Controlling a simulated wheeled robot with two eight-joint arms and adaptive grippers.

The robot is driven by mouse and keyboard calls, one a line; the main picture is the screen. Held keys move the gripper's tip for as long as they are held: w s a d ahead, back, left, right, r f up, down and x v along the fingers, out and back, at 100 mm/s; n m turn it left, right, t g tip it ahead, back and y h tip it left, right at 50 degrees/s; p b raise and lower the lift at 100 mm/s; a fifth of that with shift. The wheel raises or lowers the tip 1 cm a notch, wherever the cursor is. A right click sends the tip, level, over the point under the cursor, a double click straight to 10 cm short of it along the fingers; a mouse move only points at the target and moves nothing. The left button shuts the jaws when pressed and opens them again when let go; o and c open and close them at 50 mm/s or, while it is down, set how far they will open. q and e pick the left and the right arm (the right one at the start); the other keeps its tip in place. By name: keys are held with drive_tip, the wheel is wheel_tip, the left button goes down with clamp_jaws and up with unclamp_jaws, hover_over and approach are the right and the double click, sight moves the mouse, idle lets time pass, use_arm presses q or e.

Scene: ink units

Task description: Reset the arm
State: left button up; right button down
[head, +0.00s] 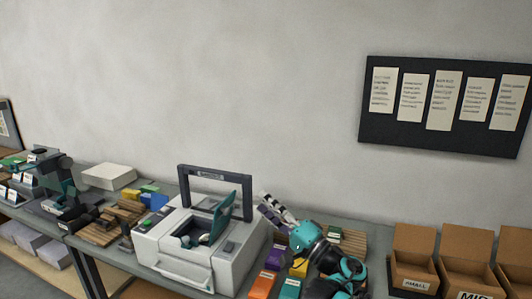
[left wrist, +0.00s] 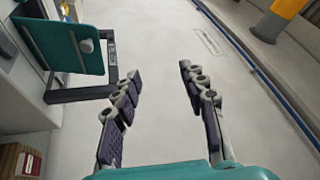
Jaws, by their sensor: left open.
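My left gripper (head: 273,208) is open and empty, raised just right of the white printer (head: 180,248). Its teal wrist joint and arm run down to the lower right in the head view. In the left wrist view the two dark-padded fingers of the left gripper (left wrist: 158,80) stand apart with only a pale surface between them. The printer's dark frame lid (head: 215,172) is up, and a teal panel (head: 224,206) stands open under it. The teal panel also shows in the left wrist view (left wrist: 60,48). My right gripper is in neither view.
Coloured ink boxes, among them an orange one (head: 263,285), stand right of the printer, partly behind my arm. Open cardboard boxes (head: 413,262) stand at the right. A dark machine (head: 60,185) and a white box (head: 108,176) are at the left. A notice board (head: 445,142) hangs on the wall.

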use_arm(q)
drive_tip(key=s+a+f+g+h, duration=0.35)
drive_tip(key=a+f, duration=0.35)
drive_tip(key=a, duration=0.3)
drive_tip(key=s+a+f+g+h, duration=0.3)
drive_tip(key=s+a+f, duration=0.25)
drive_tip(key=a, duration=0.55)
drive_tip(key=s+d+f+n+h, duration=0.2)
drive_tip(key=s+f+n+h, duration=0.3)
drive_tip(key=s+f+h, duration=0.4)
drive_tip(key=s+f, duration=0.5)
drive_tip(key=s, duration=0.3)
drive_tip(key=shift+d+f+g, duration=0.15)
drive_tip(key=shift+d+g, duration=0.15)
drive_tip(key=shift+g, duration=0.05)
